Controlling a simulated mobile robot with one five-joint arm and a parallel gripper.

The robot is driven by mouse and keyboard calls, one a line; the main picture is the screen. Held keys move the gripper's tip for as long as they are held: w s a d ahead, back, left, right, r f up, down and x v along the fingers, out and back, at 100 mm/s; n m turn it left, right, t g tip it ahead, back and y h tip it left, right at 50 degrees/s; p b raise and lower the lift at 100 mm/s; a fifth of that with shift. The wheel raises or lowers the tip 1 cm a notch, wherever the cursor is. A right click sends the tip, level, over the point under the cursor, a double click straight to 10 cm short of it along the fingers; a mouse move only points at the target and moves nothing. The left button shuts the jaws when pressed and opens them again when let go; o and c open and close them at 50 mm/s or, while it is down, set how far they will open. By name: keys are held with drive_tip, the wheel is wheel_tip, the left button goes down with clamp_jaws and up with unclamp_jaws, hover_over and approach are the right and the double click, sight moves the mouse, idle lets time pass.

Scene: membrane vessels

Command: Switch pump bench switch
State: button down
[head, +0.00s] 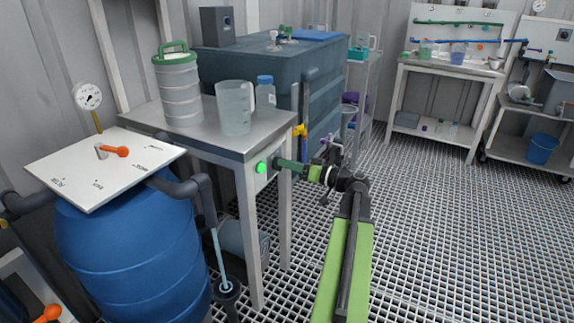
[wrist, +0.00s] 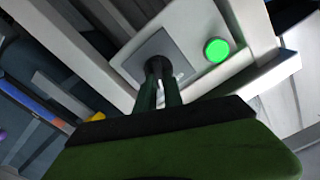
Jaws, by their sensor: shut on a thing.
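The pump bench (head: 212,133) is a steel-topped table with pale legs. A pale switch box (head: 257,183) sits under its right edge, with a lit round green lamp (head: 261,168). The wrist view shows the lamp (wrist: 216,50) and, beside it, a grey plate (wrist: 131,62) bearing the small dark switch (wrist: 154,64). My gripper (head: 278,163) reaches left to the box. In the wrist view its green fingers (wrist: 159,80) are shut on the switch. They hide part of it, and I cannot tell its exact position.
On the bench stand a green-handled canister (head: 178,92), a clear beaker (head: 235,108) and a blue-capped bottle (head: 265,92). A blue barrel (head: 135,255) with a white panel (head: 75,172) stands at the left. A large dark tank (head: 235,68) is behind. The grated floor at right is clear.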

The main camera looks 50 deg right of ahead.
drive_tip(key=shift+m, duration=0.4)
drive_tip(key=c, duration=1.5)
unclamp_jaws()
drive_tip(key=shift+o, duration=0.2)
drive_tip(key=v, duration=1.7)
drive_tip(key=shift+s, duration=0.2)
drive_tip(key=shift+f, duration=0.1)
